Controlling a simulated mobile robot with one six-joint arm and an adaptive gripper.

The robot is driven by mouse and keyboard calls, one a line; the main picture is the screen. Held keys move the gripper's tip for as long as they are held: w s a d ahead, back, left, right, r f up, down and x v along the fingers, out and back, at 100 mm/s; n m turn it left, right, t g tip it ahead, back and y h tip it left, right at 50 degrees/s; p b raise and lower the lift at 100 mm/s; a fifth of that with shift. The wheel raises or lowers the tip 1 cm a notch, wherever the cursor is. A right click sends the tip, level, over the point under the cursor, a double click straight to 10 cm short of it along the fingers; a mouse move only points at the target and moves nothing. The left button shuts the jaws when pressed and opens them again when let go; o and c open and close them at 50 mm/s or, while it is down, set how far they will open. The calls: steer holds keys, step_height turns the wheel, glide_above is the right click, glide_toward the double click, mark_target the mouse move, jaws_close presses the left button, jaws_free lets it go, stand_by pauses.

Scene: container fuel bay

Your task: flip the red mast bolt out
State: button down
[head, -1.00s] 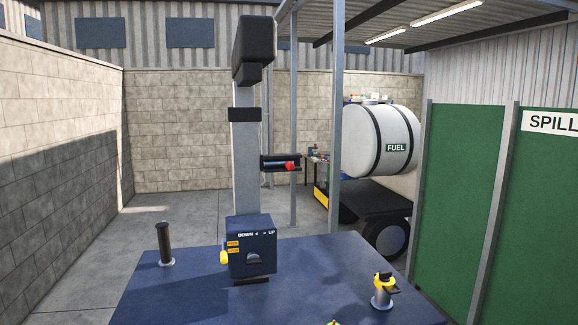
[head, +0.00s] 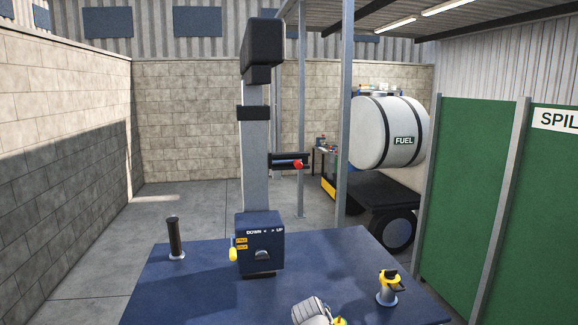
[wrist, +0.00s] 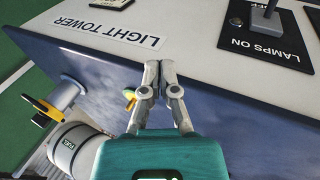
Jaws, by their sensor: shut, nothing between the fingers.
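The red mast bolt (head: 298,164) shows in the head view as a small red knob on a dark bracket (head: 279,159) at the right side of the grey mast (head: 255,180). It is not visible in the wrist view. My gripper (wrist: 160,68) shows in the wrist view with both fingers together and nothing between them, over the edge of the blue deck and pale panel. It is well apart from the bolt. The fingers partly hide a small yellow-green knob (wrist: 129,95).
A blue box (head: 260,245) with a DOWN/UP marking stands at the mast's foot. A dark post (head: 174,238) and a yellow-handled fitting (head: 387,288) stand on the blue deck (head: 190,290). A steel pole (head: 345,150) and FUEL tank (head: 385,130) are behind. Green panels (head: 470,190) close the right.

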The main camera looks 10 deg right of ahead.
steer(key=w+a+r+n+t+h+p, duration=0.2)
steer(key=w+r+n+t+h+p, duration=0.4)
steer(key=w+r, duration=1.2)
steer(key=w+a+r+n+t+h+p, duration=0.1)
steer(key=w+a+r+n+t+p, duration=0.2)
steer(key=a+r, duration=0.4)
steer(key=w+a+r+n+t+h+p, duration=0.1)
steer(key=w+a+r+n+t+p, duration=0.3)
steer(key=r, duration=0.8)
steer(key=w+a+t, duration=0.2)
steer(key=w+a, duration=0.1)
steer(key=shift+w+a+r+t+h+p, duration=0.15)
steer(key=shift+w+a+t+h+p, duration=0.1)
steer(key=shift+a+t+h+p, duration=0.1)
steer(key=shift+w+d, duration=0.15)
steer(key=p, duration=0.3)
glide_toward(289, 163)
steer(key=w+d, duration=0.1)
steer(key=shift+w+d+r+p, duration=0.15)
steer(key=shift+d+r+p, duration=0.25)
steer(key=shift+d, duration=0.3)
steer(key=shift+w+d+r+p, duration=0.1)
steer(key=shift+d+r+p, duration=0.25)
steer(key=shift+d, duration=0.3)
steer(key=shift+w+d+r+p, duration=0.15)
steer(key=shift+d+r+p, duration=0.2)
steer(key=shift+d, duration=0.35)
